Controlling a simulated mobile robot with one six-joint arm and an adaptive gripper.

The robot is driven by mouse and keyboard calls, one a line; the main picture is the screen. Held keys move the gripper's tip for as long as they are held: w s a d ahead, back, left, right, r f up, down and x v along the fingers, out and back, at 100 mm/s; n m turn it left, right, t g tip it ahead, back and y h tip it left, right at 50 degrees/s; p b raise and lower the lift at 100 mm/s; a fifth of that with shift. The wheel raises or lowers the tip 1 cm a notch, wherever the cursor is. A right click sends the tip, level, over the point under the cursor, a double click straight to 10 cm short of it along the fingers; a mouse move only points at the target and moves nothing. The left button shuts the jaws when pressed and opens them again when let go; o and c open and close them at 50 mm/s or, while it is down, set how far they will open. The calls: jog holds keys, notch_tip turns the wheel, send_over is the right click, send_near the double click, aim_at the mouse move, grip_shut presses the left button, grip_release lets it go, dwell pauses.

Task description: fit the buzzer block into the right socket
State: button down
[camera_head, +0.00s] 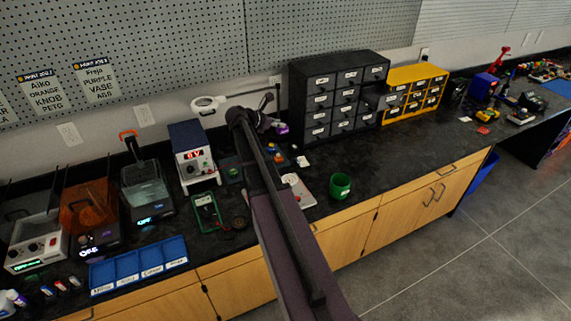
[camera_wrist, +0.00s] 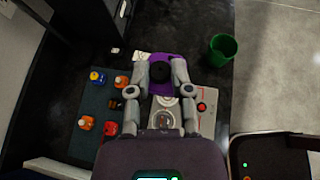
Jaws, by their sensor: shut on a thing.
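My gripper (camera_wrist: 160,72) is shut on the buzzer block (camera_wrist: 156,60), a purple block with a round black top, seen between the fingertips in the wrist view. In the head view a bit of the purple block (camera_head: 282,129) shows beside the end of my arm. Below the block in the wrist view lies a pale board (camera_wrist: 207,125) with a red button and round pale markings. My gripper covers part of it, so I cannot make out the right socket. In the head view the board (camera_head: 306,199) lies on the bench, partly behind my arm. The block appears held above the bench.
A dark mat (camera_wrist: 77,150) with several coloured blocks lies left of the board. A green cup (camera_wrist: 221,49) stands right of it, also in the head view (camera_head: 340,186). A dark drawer cabinet (camera_head: 336,95) stands behind. The bench right of the cup is clear.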

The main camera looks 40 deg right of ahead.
jog(key=shift+s+d, duration=0.15)
jog(key=shift+d, duration=0.05)
jog(key=shift+d+f+b, duration=0.2)
jog(key=shift+f+b, duration=0.6)
jog(key=b, duration=1.9)
send_over(286, 181)
notch_tip(286, 181, down, 19)
jog(key=shift+f, duration=0.2)
jog(key=shift+f+b, duration=0.1)
jog(key=shift+b, duration=0.2)
notch_tip(286, 181, down, 6)
jog(key=b, duration=0.5)
jog(key=shift+r, duration=0.25)
jog(key=shift+b, duration=0.3)
jog(key=shift+s, duration=0.15)
jog(key=shift+f+b, duration=0.55)
jog(key=shift+f, duration=0.05)
